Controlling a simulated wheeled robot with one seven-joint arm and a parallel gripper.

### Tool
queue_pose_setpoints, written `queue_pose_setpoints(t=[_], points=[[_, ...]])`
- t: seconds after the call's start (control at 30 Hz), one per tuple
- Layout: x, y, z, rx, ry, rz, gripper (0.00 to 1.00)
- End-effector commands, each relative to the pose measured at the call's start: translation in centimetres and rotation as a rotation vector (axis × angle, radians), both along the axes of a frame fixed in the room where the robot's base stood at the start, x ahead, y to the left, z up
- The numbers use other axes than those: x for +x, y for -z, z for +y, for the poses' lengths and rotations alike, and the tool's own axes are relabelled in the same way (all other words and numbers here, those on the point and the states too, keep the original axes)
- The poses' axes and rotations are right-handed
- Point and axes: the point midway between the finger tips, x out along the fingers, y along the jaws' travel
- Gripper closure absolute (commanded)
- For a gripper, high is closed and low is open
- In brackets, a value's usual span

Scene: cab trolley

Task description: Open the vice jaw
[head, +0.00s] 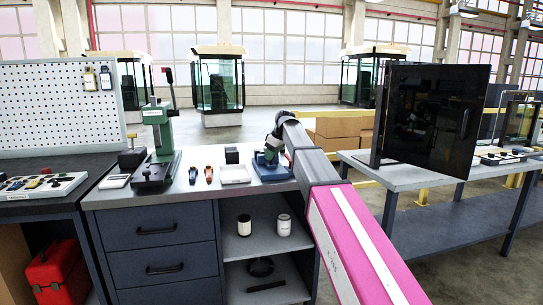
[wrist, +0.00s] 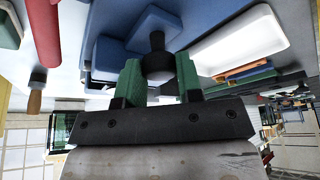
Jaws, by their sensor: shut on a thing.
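The blue vice (head: 268,168) stands on the grey bench top at the right end, below my arm. Its blue body (wrist: 108,55) fills the upper middle of the wrist view, which looks upside down. My gripper (head: 272,146) is at the vice; in the wrist view its two green fingers (wrist: 158,80) are shut on the dark vice handle (wrist: 157,62), whose rounded end shows between them. My arm hides part of the vice in the head view. How wide the vice jaw stands cannot be told.
A white tray (head: 235,174) lies left of the vice, with a black block (head: 232,155) behind it. Farther left are small orange-and-dark tools (head: 209,174) and a green press (head: 158,150). A dark upright panel (head: 425,115) stands on the right-hand table.

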Motion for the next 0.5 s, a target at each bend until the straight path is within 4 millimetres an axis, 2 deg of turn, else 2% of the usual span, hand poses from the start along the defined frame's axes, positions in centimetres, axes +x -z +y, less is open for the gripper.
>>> queue_pose_setpoints(t=[0.3,0.5], points=[[-4.8,0.1,-1.4,0.001,0.000,0.000,1.00],[-5.0,0.0,-1.4,0.000,0.000,0.001,1.00]])
